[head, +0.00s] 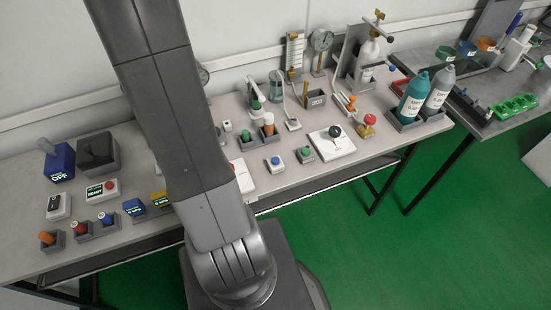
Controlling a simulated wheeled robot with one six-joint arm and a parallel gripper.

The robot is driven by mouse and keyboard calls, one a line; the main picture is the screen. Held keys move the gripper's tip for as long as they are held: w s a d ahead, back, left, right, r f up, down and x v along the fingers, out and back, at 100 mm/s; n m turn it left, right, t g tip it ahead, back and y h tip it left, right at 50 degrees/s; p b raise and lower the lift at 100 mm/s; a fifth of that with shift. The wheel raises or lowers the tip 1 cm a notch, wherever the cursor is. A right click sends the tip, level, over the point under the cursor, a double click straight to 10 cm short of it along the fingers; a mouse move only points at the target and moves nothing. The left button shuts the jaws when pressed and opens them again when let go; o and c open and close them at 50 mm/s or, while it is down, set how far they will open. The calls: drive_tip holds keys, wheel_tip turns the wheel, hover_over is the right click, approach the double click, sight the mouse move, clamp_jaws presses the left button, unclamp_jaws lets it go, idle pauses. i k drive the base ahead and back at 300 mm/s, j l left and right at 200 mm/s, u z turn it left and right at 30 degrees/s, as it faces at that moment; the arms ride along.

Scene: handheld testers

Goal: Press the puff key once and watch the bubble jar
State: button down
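A small jar with a bluish tint (277,86) stands at the back middle of the bench and may be the bubble jar. I cannot read a puff key label. Small keys on grey blocks near the front include a blue button (275,161) and a green button (305,151). I cannot tell which one is the puff key. My arm crosses the left middle of the view and hides part of the bench. My gripper is out of view.
Left on the bench (140,227) are a blue box (58,161), a dark box (98,153) and several coloured-handled testers. Right of centre are a black knob on a white plate (335,131), a gas cylinder (368,58) and two bottles (412,98). Green floor lies in front.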

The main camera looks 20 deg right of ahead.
sight(274, 161)
drive_tip(key=z, duration=1.65)
drive_tip(key=k, duration=0.55)
